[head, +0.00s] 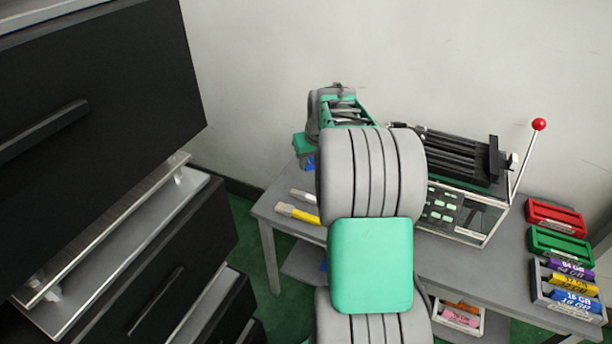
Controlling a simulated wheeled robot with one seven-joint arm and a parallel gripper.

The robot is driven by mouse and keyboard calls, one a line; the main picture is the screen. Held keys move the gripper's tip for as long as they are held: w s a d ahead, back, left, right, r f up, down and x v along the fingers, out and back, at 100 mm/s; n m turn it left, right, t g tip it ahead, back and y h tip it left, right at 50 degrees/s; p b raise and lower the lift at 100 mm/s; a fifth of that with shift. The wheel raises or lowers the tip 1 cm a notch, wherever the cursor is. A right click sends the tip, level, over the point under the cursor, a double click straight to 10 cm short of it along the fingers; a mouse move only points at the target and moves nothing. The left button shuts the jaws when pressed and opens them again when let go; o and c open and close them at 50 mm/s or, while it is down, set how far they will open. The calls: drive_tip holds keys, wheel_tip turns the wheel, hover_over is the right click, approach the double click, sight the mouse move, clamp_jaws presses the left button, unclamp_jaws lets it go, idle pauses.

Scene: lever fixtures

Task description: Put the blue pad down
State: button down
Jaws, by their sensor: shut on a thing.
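My arm runs up the middle of the head view and bends down at the back left of the grey table. My gripper (306,157) is small in this view and partly hidden behind my own arm. It is shut on a blue thing, which looks like the blue pad (310,163), above the table's left back part. Only a small blue patch of it shows. Whether it touches the table (265,207) cannot be told.
A yellow marker (297,213) and a pale one lie on the table's left. A machine with a red-knobbed lever (538,125) stands at the back. Red (556,217) and green trays and several labelled sticks are at right. Black open drawers (165,270) fill the left.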

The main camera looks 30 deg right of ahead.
drive_tip(key=b, duration=0.2)
hover_over(305, 178)
drive_tip(key=s, duration=0.2)
drive_tip(key=f, duration=0.5)
drive_tip(key=shift+w+a+f, duration=0.15)
drive_tip(key=shift+a+f, duration=0.15)
drive_tip(key=shift+w+d+f+b, duration=0.15)
drive_tip(key=shift+f+b, duration=0.1)
drive_tip(key=shift+f, duration=0.65)
drive_tip(key=shift+w+a+f+b, duration=0.1)
drive_tip(key=shift+f+b, duration=0.15)
drive_tip(key=shift+f, duration=0.6)
drive_tip(key=shift+f, duration=0.2)
drive_tip(key=c, duration=1.1)
unclamp_jaws()
drive_tip(key=p+v, duration=0.3)
drive_tip(key=v, duration=0.9)
drive_tip(key=shift+d+r, duration=0.1)
drive_tip(key=shift+r, duration=0.1)
